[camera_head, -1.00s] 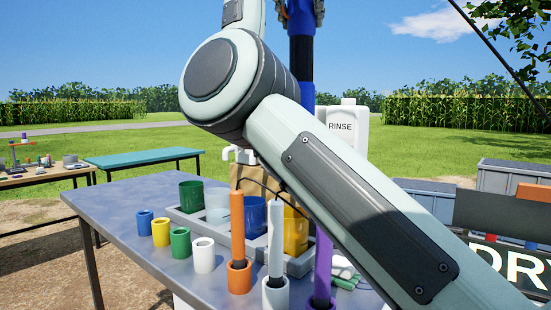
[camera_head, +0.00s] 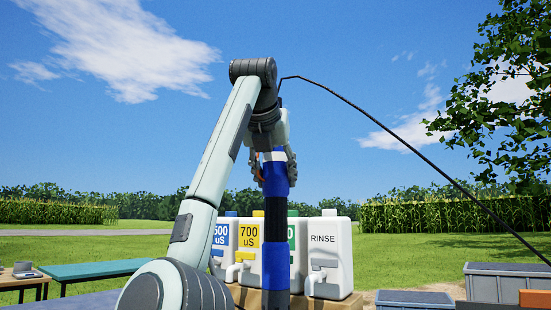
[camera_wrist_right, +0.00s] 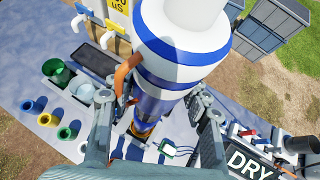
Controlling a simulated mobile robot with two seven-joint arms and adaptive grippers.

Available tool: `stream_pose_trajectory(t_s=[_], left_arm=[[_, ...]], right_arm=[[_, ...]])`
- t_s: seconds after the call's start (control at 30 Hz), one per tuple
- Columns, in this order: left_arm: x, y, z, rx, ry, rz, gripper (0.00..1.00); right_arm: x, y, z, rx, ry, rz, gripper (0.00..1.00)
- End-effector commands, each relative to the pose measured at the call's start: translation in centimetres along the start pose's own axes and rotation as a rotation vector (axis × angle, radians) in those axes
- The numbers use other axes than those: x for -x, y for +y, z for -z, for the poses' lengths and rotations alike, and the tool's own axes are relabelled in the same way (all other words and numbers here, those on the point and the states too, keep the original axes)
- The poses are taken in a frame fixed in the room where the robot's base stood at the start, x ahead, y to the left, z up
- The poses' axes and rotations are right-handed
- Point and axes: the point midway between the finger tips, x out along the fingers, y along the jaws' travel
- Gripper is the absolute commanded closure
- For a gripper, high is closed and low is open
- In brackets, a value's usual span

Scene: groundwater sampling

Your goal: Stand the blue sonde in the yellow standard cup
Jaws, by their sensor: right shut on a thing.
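The blue sonde (camera_head: 276,265) hangs upright from my right gripper (camera_head: 276,168), which is shut around its upper part. In the head view its lower end runs out of the bottom of the picture. In the right wrist view the sonde (camera_wrist_right: 182,50) shows as a wide blue and white body between the fingers of my right gripper (camera_wrist_right: 165,100). A yellow cup (camera_wrist_right: 146,127) shows below the sonde's far end, mostly covered by it. I cannot tell whether the tip is inside the cup or above it. My left gripper is in neither view.
White jugs stand behind the sonde, among them the 700 uS jug (camera_head: 248,240) and the RINSE jug (camera_head: 328,255). A green cup (camera_wrist_right: 57,71) stands in the tray. Small coloured holders line the table's left. A DRY sign (camera_wrist_right: 250,164) is at the lower right.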

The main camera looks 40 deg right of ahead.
Motion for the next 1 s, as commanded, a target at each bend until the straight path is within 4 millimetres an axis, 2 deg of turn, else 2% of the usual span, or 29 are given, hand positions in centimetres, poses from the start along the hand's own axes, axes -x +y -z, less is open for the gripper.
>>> stream_pose_trajectory(t_s=[0.1,0.37,0.6,1.0], left_arm=[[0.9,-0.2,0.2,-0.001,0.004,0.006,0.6],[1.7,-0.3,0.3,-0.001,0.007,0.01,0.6],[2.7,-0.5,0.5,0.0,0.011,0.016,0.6],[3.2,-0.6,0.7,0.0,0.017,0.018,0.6]], right_arm=[[-1.0,0.0,1.6,-0.001,-0.01,-0.001,1.0],[-2.0,0.0,3.0,-0.001,-0.011,-0.001,1.0],[-3.7,0.0,5.5,0.0,-0.01,-0.001,1.0],[-4.0,0.0,6.0,0.0,-0.011,-0.001,1.0]])
